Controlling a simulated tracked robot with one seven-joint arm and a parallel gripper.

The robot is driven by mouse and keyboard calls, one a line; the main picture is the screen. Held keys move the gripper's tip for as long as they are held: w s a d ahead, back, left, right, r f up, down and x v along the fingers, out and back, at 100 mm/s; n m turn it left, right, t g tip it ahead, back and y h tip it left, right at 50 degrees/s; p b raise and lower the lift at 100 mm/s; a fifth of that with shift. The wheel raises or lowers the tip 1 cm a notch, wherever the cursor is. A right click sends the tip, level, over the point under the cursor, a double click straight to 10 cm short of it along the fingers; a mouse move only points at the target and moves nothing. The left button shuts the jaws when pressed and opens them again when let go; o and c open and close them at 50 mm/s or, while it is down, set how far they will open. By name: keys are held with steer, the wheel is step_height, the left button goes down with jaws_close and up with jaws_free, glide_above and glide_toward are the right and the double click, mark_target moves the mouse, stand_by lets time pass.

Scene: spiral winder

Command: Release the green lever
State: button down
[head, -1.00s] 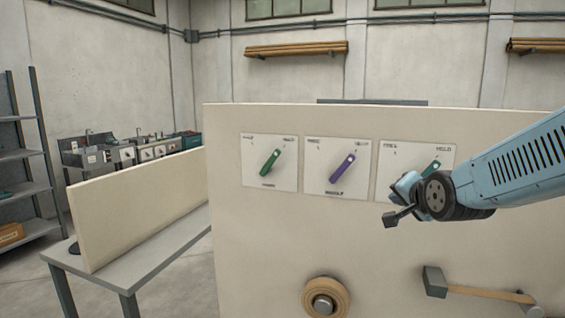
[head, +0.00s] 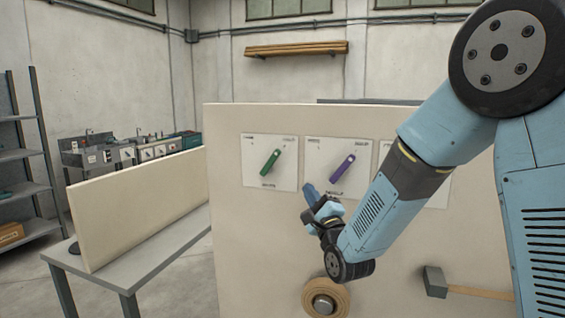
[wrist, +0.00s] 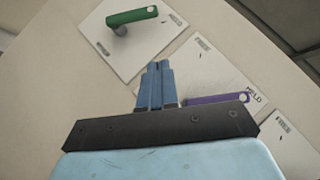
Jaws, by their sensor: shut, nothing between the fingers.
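The green lever (head: 270,162) sits on the leftmost white plate of the upright panel, tilted up to the right. It also shows at the top of the wrist view (wrist: 132,16). My gripper (head: 309,190) is in front of the panel, below and to the right of the green lever, near the lower left of the purple lever's plate. In the wrist view its blue fingers (wrist: 157,66) are together with nothing between them. They are apart from the green lever. The plate's small labels are too blurred to read fully.
The purple lever (head: 343,167) is just right of the green one, close to my gripper. A third plate (head: 386,153) is mostly hidden by my arm. A wooden roller (head: 341,299) and a grey block (head: 434,281) are lower on the panel (head: 235,250).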

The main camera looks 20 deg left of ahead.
mark_target(270, 163)
steer(key=shift+w+a, duration=0.1)
steer(key=shift+s+a+r+x, duration=0.2)
steer(key=shift+s+a+x, duration=0.1)
steer(key=shift+x, duration=1.8)
steer(key=shift+s+a+r+x, duration=0.25)
steer(key=shift+s+a+x, duration=0.1)
steer(key=shift+x, duration=1.7)
steer(key=shift+s+a+r+x, duration=0.2)
steer(key=shift+s+x, duration=0.1)
steer(key=shift+x, duration=1.8)
